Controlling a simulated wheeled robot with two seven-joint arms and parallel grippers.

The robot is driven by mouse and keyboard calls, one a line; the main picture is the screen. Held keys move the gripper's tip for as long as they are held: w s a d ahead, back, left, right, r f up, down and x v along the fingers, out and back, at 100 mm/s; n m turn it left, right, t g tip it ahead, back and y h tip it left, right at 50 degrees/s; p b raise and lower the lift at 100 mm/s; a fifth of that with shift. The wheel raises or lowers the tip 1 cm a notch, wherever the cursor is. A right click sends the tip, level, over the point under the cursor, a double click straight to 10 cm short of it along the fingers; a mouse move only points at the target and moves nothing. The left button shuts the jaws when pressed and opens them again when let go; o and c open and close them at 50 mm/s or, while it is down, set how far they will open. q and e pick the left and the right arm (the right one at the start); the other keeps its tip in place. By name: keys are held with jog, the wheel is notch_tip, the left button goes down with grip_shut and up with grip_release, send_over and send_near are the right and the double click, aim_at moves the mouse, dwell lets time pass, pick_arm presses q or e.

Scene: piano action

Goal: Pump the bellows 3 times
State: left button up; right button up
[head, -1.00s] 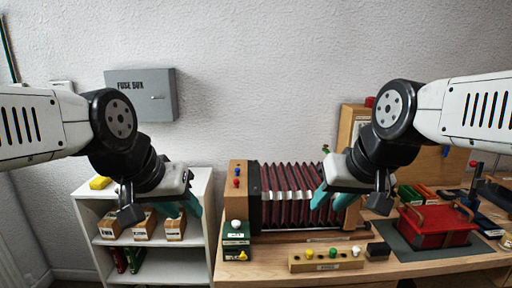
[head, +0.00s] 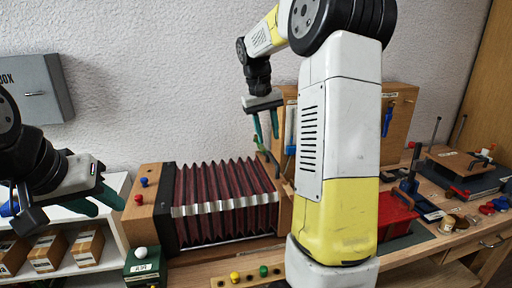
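The bellows (head: 222,195) stand on the bench with dark red pleats spread open and a pale band across them. Their left end is a wooden board (head: 145,205) with blue and red knobs; their right end board (head: 284,208) is partly hidden by my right arm. My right gripper (head: 267,137) points down just above the right end of the bellows, its two fingers apart. A dark curved piece with a green tip (head: 262,150) lies close below it; I cannot tell whether they touch. My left gripper (head: 110,210) is open and empty, left of the bellows.
A green box with a white knob (head: 140,255) and a strip with coloured buttons (head: 248,274) sit in front. A shelf (head: 85,262) with small boxes is at left. A red box (head: 396,213) and a brown press (head: 455,160) stand at right. A fuse box (head: 38,88) hangs on the wall.

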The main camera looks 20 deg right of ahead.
aim_at(273, 158)
jog(key=f, duration=0.2)
jog(key=d+f, duration=0.1)
jog(key=f, duration=0.2)
jog(key=w+d+f, duration=0.1)
jog(key=f, duration=0.2)
jog(key=shift+w+d, duration=0.1)
grip_shut()
dwell(1.4)
